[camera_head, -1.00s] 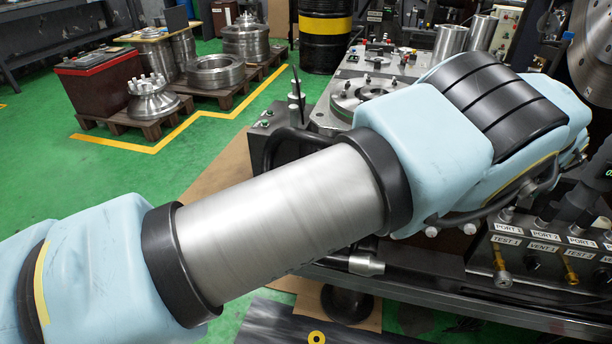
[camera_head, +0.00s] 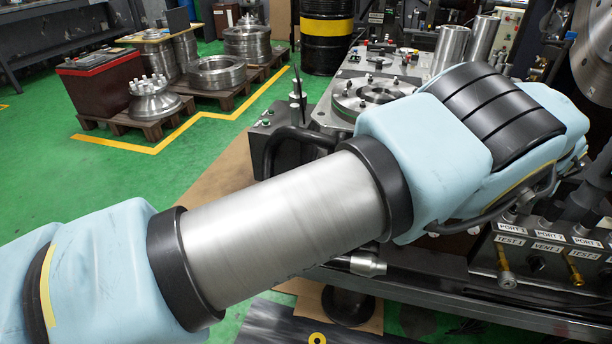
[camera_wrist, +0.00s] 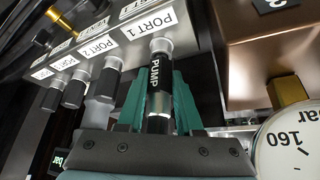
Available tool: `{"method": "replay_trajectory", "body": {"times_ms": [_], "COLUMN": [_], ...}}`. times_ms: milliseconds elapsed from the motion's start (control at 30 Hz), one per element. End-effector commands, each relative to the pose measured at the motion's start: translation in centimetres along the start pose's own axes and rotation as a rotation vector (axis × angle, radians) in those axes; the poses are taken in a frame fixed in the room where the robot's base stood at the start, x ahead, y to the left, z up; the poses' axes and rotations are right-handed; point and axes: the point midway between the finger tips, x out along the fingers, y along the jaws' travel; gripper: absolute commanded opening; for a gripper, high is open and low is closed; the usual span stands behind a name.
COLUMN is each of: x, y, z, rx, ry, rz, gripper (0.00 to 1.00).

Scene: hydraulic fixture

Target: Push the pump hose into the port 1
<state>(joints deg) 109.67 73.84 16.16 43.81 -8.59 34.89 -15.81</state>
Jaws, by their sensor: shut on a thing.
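In the wrist view, my gripper (camera_wrist: 158,88) has its teal fingers closed around the pump hose end (camera_wrist: 154,74), a black sleeve marked PUMP. The hose end points at the manifold block and lines up with port 1 (camera_wrist: 161,45), a silver fitting below the PORT 1 label. The sleeve's top meets the fitting; how deep it sits cannot be told. In the head view, the PORT 1 label (camera_head: 511,226) shows on the block at the right. My arm hides the gripper and hose end there.
Black plugs or hose ends sit in the neighbouring ports, including port 2 (camera_wrist: 107,78), close beside my fingers. A copper-coloured block (camera_wrist: 245,62) and a pressure gauge (camera_wrist: 290,145) stand close on the right. Brass test fittings (camera_head: 574,270) project from the block's front.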

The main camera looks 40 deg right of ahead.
Motion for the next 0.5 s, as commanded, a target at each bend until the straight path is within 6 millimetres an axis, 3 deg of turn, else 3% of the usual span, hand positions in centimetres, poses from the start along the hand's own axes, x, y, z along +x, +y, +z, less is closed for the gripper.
{"method": "replay_trajectory", "body": {"times_ms": [500], "x": [0.55], "y": [0.01], "z": [0.29], "rx": [0.000], "ry": [0.001], "rz": [0.000], "gripper": [0.00]}}
